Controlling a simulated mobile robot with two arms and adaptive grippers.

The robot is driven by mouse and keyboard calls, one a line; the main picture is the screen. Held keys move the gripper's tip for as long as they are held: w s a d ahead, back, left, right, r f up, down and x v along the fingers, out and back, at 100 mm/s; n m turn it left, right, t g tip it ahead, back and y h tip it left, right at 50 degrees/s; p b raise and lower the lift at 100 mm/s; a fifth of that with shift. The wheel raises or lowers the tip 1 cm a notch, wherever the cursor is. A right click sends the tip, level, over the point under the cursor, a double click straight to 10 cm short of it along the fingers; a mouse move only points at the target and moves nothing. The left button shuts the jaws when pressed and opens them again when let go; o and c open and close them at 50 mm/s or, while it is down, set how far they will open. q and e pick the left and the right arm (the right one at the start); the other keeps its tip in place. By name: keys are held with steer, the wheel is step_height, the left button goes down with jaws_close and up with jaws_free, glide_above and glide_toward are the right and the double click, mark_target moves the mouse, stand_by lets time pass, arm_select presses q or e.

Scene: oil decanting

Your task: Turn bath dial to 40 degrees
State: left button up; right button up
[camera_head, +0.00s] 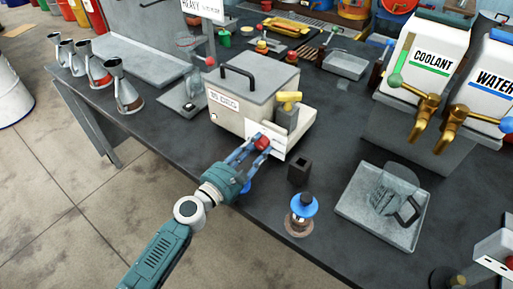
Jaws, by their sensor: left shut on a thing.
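The bath (232,122) is a pale box with a grey lid (252,78), a black lid handle and a small label that seems to end in "DEG". A red dial (262,142) is on its front, over a white plate (275,151). My left gripper (256,144) reaches in from the lower left and is shut on the red dial. The fingers cover part of the dial, and I cannot read its setting. My right gripper is not in view.
A yellow-topped part (288,98) stands on the bath beside the dial. A small dark block (299,171) and a blue-topped burner-like item (302,210) stand nearby. A tray (352,213) with a clear jug is to the right. Coolant (424,62) and water dispensers stand behind.

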arm_select(q)
steer(key=m+b, duration=0.1)
steer(key=m, duration=0.3)
steer(key=shift+m, duration=0.7)
steer(key=shift+b, duration=0.3)
steer(key=o, duration=1.2)
steer(key=shift+s+a, duration=0.1)
steer(key=v, duration=1.1)
steer(key=shift+s+a, duration=0.1)
steer(key=shift+s, duration=0.2)
